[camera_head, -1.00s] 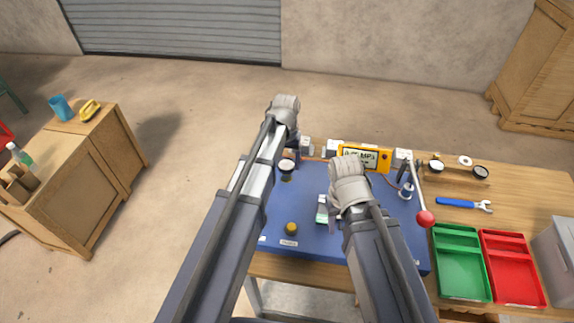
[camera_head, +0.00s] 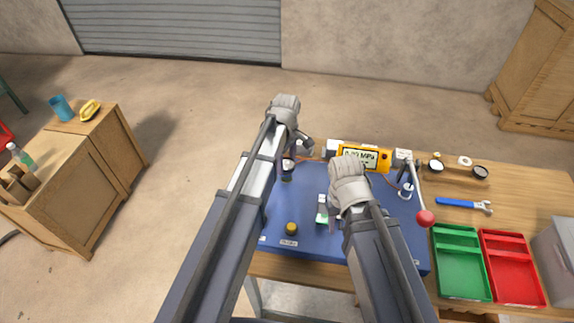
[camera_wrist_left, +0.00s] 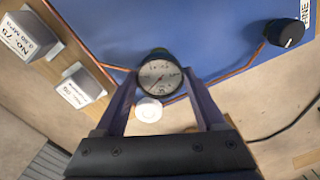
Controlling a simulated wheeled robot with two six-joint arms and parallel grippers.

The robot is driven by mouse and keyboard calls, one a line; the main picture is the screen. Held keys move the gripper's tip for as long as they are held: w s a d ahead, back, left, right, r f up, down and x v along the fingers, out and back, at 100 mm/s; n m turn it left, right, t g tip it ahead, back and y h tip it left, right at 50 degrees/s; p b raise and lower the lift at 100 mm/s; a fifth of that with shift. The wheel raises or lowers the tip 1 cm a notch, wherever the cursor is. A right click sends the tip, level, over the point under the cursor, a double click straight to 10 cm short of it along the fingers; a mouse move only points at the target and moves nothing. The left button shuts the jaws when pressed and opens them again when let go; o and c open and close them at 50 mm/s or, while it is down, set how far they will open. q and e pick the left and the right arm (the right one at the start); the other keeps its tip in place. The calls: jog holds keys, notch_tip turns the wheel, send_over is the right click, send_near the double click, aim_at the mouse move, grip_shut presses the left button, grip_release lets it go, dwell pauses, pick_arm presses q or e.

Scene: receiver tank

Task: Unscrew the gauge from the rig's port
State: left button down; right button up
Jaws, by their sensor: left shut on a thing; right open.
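The gauge (camera_wrist_left: 159,76), round with a white dial and dark rim, sits between the two fingers of my left gripper (camera_wrist_left: 158,88) in the left wrist view. The fingers are shut on its sides. In the head view the gauge (camera_head: 288,165) is largely covered by my left gripper (camera_head: 297,154), at the back left of the blue rig (camera_head: 312,242). The port under the gauge is hidden, so I cannot tell how its thread stands. My right gripper (camera_head: 332,215) is open over the middle of the rig, beside a small green-and-white part (camera_head: 322,209).
A yellow pressure display (camera_head: 362,157) and a red-knobbed lever (camera_head: 425,218) stand at the rig's back and right. A copper pipe (camera_wrist_left: 235,70) runs near the gauge.

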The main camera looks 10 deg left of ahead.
pick_arm(q)
grip_release()
jog(key=shift+f, duration=0.1)
jog(key=m, duration=1)
jog(key=shift+m, duration=0.4)
jog(key=m, duration=0.4)
jog(key=shift+m, duration=0.4)
jog(key=m, duration=0.6)
jog(key=shift+m, duration=0.3)
jog(key=m, duration=0.6)
jog(key=shift+m, duration=0.3)
jog(key=m, duration=0.6)
jog(key=shift+m, duration=0.4)
jog(key=m, duration=0.6)
jog(key=shift+m, duration=0.4)
jog(key=m, duration=0.5)
jog(key=shift+m, duration=0.3)
jog(key=shift+c, duration=0.2)
grip_shut()
